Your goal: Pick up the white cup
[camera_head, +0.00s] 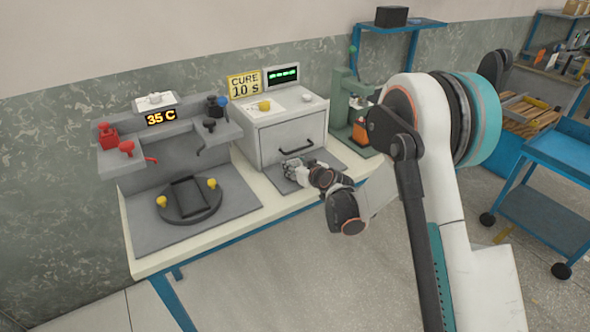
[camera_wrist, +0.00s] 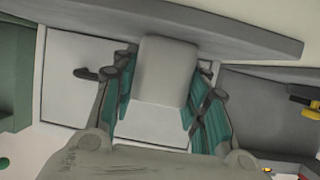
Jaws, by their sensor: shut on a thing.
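My gripper (camera_wrist: 160,105) is shut on a pale, smooth-sided thing, which I take as the white cup (camera_wrist: 167,70), in the middle of the wrist view. The teal-lined fingers stand on either side of it. Its lower part is hidden or merges with the pale surface behind. In the head view my gripper (camera_head: 293,168) is low in front of the grey cabinet, near the table's front edge. The cup cannot be made out there.
The grey cabinet (camera_head: 290,130) has a dark handle and a "CURE 10 S" sign (camera_head: 244,86) above. Left is a grey station (camera_head: 150,150) with a "35 C" display and a round dark fixture (camera_head: 188,200). A green press (camera_head: 345,110) stands right of the cabinet.

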